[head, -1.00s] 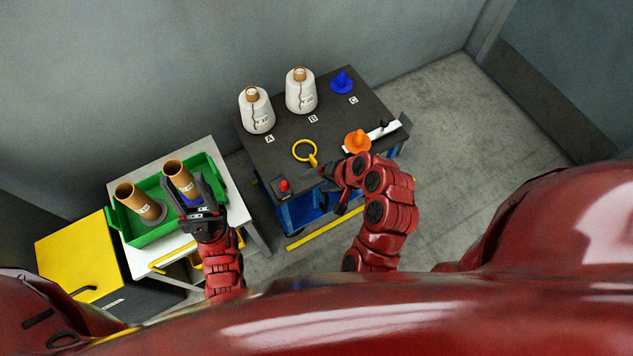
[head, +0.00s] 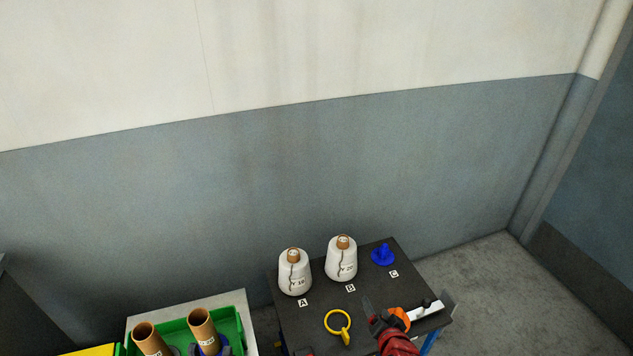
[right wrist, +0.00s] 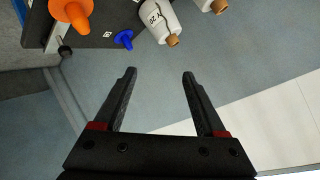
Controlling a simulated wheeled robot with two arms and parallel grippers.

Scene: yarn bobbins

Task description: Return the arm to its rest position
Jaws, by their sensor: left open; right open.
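My right gripper (head: 374,314) is over the front right of the dark table, beside the orange cone (head: 400,316). In the right wrist view its jaws (right wrist: 158,73) are open and empty, with the wall behind them. White yarn bobbins Y 10 (head: 294,276) and Y 20 (head: 341,262) stand upright at A and B. The blue peg (head: 383,254) at C is bare.
The dark table (head: 300,325) also holds a yellow ring (head: 338,325) and a white bar (head: 428,309). A green crate (head: 238,320) on the white table (head: 180,305) holds a second brown tube (head: 148,340). The wall (head: 220,215) rises behind both tables.

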